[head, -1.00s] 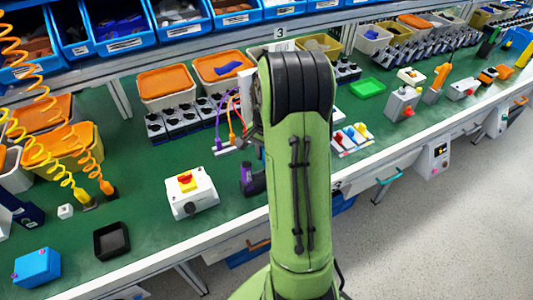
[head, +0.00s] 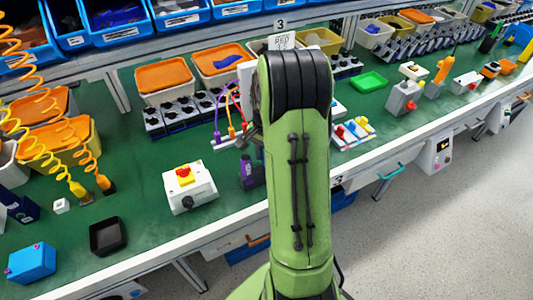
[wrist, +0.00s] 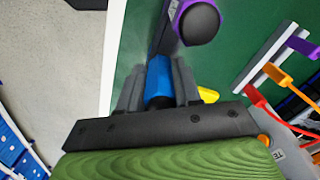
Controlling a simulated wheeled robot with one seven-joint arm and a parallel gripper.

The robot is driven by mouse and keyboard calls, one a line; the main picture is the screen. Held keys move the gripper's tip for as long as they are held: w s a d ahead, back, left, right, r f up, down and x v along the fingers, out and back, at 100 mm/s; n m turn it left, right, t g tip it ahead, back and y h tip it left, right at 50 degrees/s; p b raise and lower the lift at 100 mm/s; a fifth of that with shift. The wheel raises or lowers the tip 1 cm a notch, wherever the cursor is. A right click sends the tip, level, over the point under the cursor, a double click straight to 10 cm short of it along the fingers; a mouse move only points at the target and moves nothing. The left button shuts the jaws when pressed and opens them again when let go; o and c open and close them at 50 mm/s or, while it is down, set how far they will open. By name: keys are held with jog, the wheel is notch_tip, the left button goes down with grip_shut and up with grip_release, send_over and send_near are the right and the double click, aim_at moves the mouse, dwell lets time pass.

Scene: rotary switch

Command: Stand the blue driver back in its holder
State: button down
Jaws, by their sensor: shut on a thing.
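In the wrist view my gripper (wrist: 158,88) is shut on the blue driver (wrist: 160,72), with a dark grey finger on each side of its blue body. The driver's lower part goes out of sight behind the gripper's dark front plate. A black and purple tool (wrist: 198,22) is close beyond the driver; I cannot tell whether they touch. In the head view my green arm hides the driver and most of the gripper. I cannot make out the driver's holder with certainty.
The purple tool (head: 250,170) stands near the bench's front edge. A white switch box (head: 188,188) with a red and yellow knob is left of it. Purple, orange and red cable plugs (wrist: 280,78) lie to the right in the wrist view. Green bench top is free between them.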

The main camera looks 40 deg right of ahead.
jog(key=shift+f, duration=0.35)
jog(key=c, duration=0.7)
grip_release()
notch_tip(320, 180, up, 16)
jog(key=p, duration=0.4)
jog(key=shift+f, duration=0.1)
jog(key=s+a+r+n+t, duration=0.1)
jog(key=s+a+r+n, duration=0.1)
jog(key=a+r+n, duration=0.35)
jog(key=s+a+r+n+t+p, duration=0.2)
jog(key=s+a+n+t, duration=0.2)
jog(key=s+a+n, duration=0.5)
jog(key=s+a, duration=0.4)
jog(key=a, duration=0.4)
jog(key=shift+s+n+t, duration=0.2)
jog(key=shift+n+t, duration=0.1)
jog(key=shift+n, duration=0.05)
